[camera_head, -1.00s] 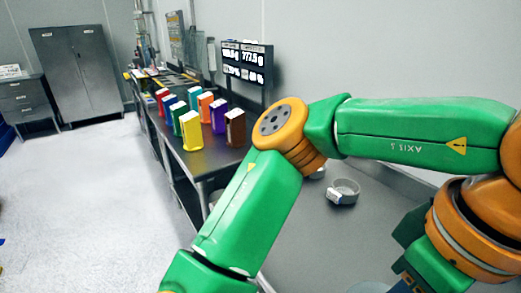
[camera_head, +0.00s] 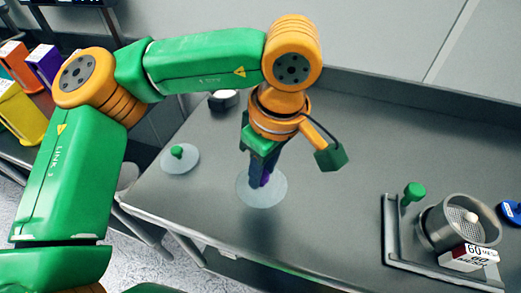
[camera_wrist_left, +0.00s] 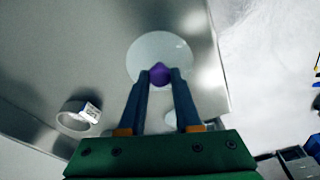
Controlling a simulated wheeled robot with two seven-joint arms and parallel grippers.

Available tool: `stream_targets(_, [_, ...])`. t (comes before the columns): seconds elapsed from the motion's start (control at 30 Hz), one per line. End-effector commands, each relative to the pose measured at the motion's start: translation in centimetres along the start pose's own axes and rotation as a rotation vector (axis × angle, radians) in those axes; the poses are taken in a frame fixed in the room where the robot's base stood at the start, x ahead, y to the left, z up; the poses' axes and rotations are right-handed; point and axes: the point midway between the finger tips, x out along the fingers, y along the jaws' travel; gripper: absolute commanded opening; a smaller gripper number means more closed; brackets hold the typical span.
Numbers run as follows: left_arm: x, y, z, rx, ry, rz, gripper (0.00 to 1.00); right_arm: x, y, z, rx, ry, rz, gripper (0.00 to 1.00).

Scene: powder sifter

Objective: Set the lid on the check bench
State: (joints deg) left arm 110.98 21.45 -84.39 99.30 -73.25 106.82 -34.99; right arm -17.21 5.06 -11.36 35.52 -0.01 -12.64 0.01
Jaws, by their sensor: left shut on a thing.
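My left gripper (camera_head: 264,180) points down over the grey metal bench (camera_head: 330,225) in the head view. Its fingers are shut on the purple knob of a clear round lid (camera_head: 278,192). In the left wrist view, the two blue fingers (camera_wrist_left: 160,78) pinch the purple knob (camera_wrist_left: 160,70), and the pale lid disc (camera_wrist_left: 160,43) spreads beyond them. I cannot tell whether the lid touches the bench or hangs just above it. A second clear lid with a green knob (camera_head: 178,154) lies on the bench to the left. My right gripper is not in view.
At right is a metal stand with a sieve cup (camera_head: 459,222), a label reading 60 and a green knob (camera_head: 412,192). A blue object (camera_head: 511,212) lies at the right edge. Colored boxes (camera_head: 22,110) stand left. The bench middle is clear.

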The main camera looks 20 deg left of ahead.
Motion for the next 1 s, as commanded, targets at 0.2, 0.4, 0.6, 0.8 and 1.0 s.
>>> stream_targets(0.2, [3.4,0.7,-2.0,-0.004,-0.001,-0.003,0.0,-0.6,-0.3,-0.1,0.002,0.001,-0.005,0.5])
stream_targets(0.4, [6.6,0.8,-1.6,0.0,0.0,0.001,0.0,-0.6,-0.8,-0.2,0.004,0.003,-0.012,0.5])
stream_targets(0.6, [6.6,0.8,-1.6,-0.002,0.0,0.002,0.0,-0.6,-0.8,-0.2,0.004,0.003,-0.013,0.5])
stream_targets(0.8, [7.0,0.8,-1.5,-0.002,0.0,0.002,0.4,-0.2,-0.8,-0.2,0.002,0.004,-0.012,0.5])
stream_targets(1.0, [6.9,0.8,-1.5,-0.002,0.0,0.002,0.62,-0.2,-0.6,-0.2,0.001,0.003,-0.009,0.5])
